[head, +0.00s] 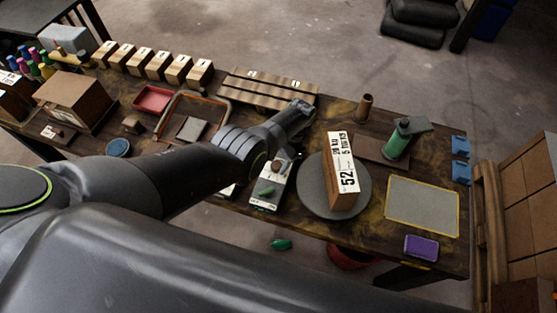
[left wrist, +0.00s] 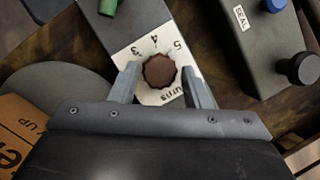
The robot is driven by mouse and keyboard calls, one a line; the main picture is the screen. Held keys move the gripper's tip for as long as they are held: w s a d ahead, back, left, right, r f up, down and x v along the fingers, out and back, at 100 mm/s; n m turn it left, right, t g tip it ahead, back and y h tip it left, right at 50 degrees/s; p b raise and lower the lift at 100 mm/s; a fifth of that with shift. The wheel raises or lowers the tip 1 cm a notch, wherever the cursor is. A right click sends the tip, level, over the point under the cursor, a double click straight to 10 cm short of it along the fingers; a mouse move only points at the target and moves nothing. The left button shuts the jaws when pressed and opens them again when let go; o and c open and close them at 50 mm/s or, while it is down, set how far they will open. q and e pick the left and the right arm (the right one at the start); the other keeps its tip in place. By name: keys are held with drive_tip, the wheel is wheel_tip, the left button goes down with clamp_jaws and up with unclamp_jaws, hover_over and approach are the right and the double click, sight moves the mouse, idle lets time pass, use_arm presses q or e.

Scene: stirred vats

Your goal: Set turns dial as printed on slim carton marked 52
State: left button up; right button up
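The slim carton marked 52 (head: 343,172) stands on a round grey disc (head: 318,203). Its white label shows 52 and a smaller line that seems to read 5 turns. The turns dial (left wrist: 159,71) is a brown ridged knob on a white plate with 3, 4, 5 and the word turns. In the head view its panel (head: 268,196) lies left of the disc. My left gripper (left wrist: 160,75) is over the dial, one finger on each side of the knob, with small gaps showing. No pointer mark on the knob can be made out. My right gripper is out of view.
A box labelled SEAL (left wrist: 262,40) with a black knob (left wrist: 302,69) stands beside the dial panel. A green piece (left wrist: 108,6) is on the panel. A green bottle (head: 397,140), grey mat (head: 422,202) and purple block (head: 421,247) are to the right.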

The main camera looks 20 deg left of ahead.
use_arm(q)
drive_tip(key=shift+o, duration=1.1)
drive_tip(key=shift+r, duration=0.1)
drive_tip(key=v, duration=1.7)
drive_tip(key=shift+p, duration=0.35)
drive_tip(key=shift+d, duration=0.1)
